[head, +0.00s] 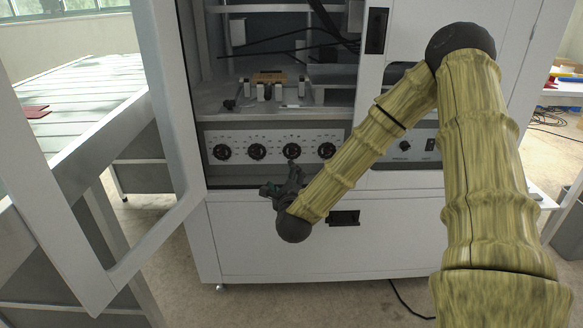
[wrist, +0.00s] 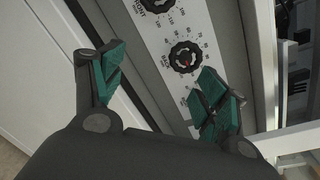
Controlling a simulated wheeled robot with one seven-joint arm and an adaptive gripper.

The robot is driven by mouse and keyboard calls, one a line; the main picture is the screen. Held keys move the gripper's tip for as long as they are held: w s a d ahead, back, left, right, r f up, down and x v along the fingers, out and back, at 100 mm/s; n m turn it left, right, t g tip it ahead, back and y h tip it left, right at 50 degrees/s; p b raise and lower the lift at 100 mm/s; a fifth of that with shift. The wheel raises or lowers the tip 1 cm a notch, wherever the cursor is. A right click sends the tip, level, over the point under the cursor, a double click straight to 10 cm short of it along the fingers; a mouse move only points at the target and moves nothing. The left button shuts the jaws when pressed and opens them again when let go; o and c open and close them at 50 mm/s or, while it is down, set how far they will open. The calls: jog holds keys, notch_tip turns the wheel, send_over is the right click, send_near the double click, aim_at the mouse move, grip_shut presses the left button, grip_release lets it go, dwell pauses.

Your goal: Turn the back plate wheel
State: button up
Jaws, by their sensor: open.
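A row of black dial wheels sits on a white scaled panel (head: 270,137) in the cabinet front. Part of another wheel (wrist: 157,4) shows at the top edge. My gripper (head: 283,183) is open and empty, just below the panel near the third wheel from the left (head: 291,150). It also shows in the wrist view (wrist: 160,72), with green finger pads apart.
The open cabinet door (head: 165,100) stands left of the wheels, its frame reaching toward me. A shelf above the panel (head: 230,107) holds a brown block (head: 268,77) and small fixtures. A slatted table (head: 85,95) is at far left.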

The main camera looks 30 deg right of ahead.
aim_at(292, 152)
jog(key=w+d+m+b, duration=0.1)
jog(key=w+d, duration=0.2)
jog(key=w+d+r+m+h+b, duration=0.1)
jog(key=w+d, duration=0.2)
jog(key=w+d+r+m+h+b, duration=0.1)
jog(key=w+d, duration=0.1)
jog(key=w, duration=0.1)
jog(key=shift+w+d+r+m, duration=0.15)
jog(key=shift+w+d+m, duration=0.15)
jog(key=shift+d, duration=0.1)
jog(key=shift+c, duration=0.2)
jog(key=c, duration=1)
